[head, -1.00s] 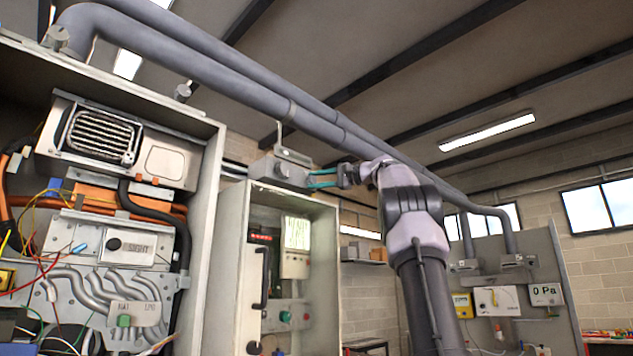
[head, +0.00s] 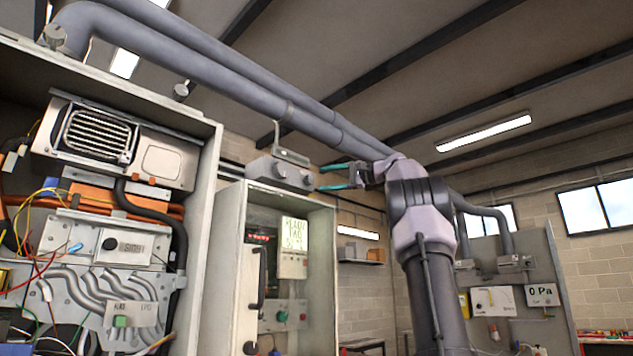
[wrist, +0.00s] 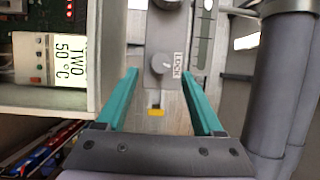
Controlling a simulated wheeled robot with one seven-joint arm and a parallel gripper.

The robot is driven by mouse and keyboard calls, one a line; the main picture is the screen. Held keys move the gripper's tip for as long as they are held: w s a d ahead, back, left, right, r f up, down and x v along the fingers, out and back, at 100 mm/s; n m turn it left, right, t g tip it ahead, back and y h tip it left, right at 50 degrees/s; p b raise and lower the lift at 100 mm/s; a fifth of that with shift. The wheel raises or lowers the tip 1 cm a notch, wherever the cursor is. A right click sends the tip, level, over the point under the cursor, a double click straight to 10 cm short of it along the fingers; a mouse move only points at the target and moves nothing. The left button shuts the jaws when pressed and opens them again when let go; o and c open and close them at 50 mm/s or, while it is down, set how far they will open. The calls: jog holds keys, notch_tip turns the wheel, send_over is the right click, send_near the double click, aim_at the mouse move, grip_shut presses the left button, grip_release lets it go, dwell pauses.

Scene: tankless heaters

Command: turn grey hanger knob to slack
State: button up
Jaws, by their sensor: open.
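The grey hanger box (head: 268,168) hangs on a bracket from the big pipe and carries two round grey knobs. The knob nearer my gripper (head: 322,177) is the grey knob (head: 307,180); in the wrist view this knob (wrist: 162,63) sits beside a plate reading LOCK (wrist: 178,65). The other knob (wrist: 167,3) is cut by the top edge there. My gripper's teal fingers are open and empty, one on each side of the knob's line in the wrist view. In the head view they stop a little right of the box, apart from it.
Thick grey pipes (head: 230,80) run above the box. An open cabinet (head: 228,255) with a display (head: 294,234) stands below it. In the wrist view a pipe (wrist: 285,85) is close on the right and the display (wrist: 66,62) is at left.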

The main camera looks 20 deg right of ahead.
jog(key=v, duration=0.5)
jog(key=shift+s+d, duration=0.25)
jog(key=shift+d, duration=0.05)
